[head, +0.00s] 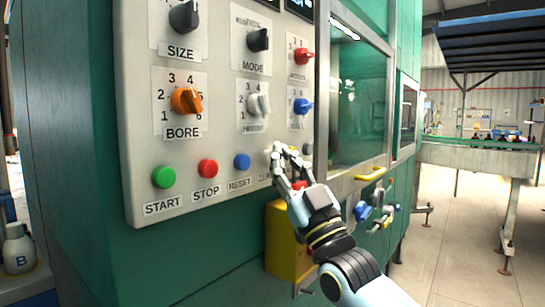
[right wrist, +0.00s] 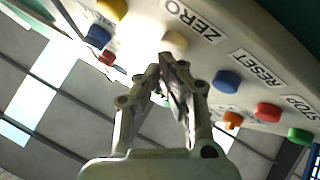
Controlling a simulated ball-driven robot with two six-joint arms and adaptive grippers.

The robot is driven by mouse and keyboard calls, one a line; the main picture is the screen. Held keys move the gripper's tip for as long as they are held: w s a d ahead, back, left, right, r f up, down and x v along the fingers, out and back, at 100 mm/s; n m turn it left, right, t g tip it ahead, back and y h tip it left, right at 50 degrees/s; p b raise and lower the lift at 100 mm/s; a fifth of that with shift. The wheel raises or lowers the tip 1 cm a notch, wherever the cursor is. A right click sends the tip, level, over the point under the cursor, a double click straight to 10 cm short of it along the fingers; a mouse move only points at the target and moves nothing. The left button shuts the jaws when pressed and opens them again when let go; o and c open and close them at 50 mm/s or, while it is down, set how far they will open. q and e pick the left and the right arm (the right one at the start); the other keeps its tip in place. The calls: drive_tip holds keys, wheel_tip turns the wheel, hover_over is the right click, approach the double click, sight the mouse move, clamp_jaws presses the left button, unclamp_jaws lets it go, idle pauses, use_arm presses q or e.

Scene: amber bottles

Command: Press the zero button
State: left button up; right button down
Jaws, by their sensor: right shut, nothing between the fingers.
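The zero button (right wrist: 174,41) is a small cream button beside the ZERO label (right wrist: 193,20) on the pale control panel (head: 225,130). In the head view, my right gripper mostly hides the button and part of its label. My right gripper (head: 281,150) is shut and empty, its fingertips at the lower right of the panel, right of the blue RESET button (head: 242,161). In the right wrist view, the fingertips (right wrist: 168,62) lie just below the zero button; I cannot tell whether they touch it. My left gripper is not in view.
The green START button (head: 163,176) and red STOP button (head: 208,168) sit farther left. Several knobs, including the orange BORE knob (head: 187,100), stick out above. A yellow box (head: 283,240) is below the panel. A window (head: 357,95) with a yellow handle (head: 370,173) is to the right.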

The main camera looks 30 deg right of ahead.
drive_tip(key=shift+s+d+p, duration=0.25)
drive_tip(key=shift+s+p, duration=0.1)
drive_tip(key=shift+s, duration=0.3)
drive_tip(key=s+p, duration=0.1)
drive_tip(key=s+d+p, duration=0.1)
drive_tip(key=s, duration=0.1)
drive_tip(key=s+d+p, duration=0.1)
drive_tip(key=shift+s, duration=0.3)
idle(0.6)
